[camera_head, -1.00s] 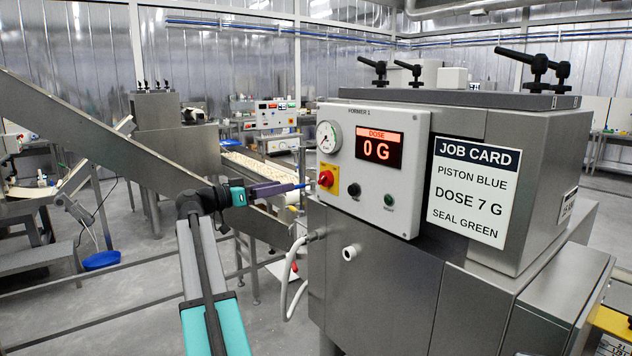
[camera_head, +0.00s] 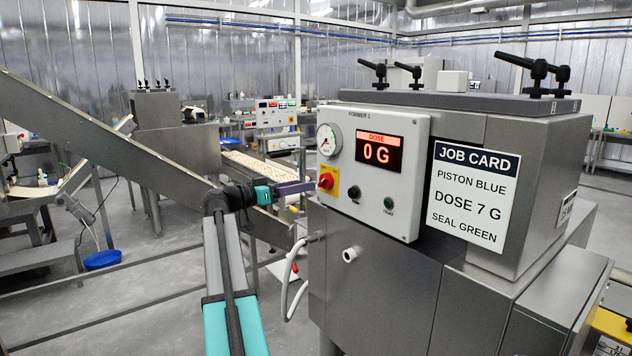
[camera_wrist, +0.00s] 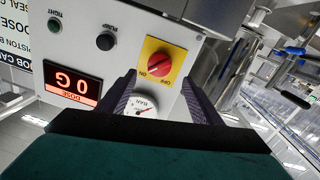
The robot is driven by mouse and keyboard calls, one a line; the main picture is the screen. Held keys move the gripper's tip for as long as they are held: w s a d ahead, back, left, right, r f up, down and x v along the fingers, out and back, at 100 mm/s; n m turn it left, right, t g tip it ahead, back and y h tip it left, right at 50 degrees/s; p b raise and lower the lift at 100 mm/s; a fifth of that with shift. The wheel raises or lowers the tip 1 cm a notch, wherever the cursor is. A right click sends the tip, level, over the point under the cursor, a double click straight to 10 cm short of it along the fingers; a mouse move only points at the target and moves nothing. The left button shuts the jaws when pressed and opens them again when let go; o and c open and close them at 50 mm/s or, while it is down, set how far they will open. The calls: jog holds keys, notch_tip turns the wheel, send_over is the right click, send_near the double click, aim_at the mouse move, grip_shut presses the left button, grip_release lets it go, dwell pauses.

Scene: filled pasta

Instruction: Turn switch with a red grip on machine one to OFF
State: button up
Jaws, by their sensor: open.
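The red-grip switch (camera_head: 326,181) sits on a yellow plate (camera_head: 329,192) at the left of the control panel of the machine marked FORMER 1. In the wrist view the red grip (camera_wrist: 159,66) faces me, with ON and OFF lettering on its yellow plate (camera_wrist: 152,47). My gripper (camera_head: 308,186) reaches in from the left, its tips close beside the switch. In the wrist view my gripper (camera_wrist: 160,76) is open, with one dark finger on each side of the switch. I cannot tell whether either finger touches the grip, nor exactly where it points.
A round gauge (camera_head: 328,139) sits just above the switch. A black knob (camera_head: 354,191) and a green button (camera_head: 388,203) lie to its right, below the DOSE display (camera_head: 379,152) reading 0 G. A grey cable (camera_head: 292,265) hangs below the panel.

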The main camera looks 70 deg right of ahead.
aim_at(320, 181)
jog(key=shift+p+x, duration=0.85)
jog(key=shift+x, duration=2.7)
jog(key=c, duration=1)
jog(key=shift+a, duration=0.15)
jog(key=shift+c, duration=0.3)
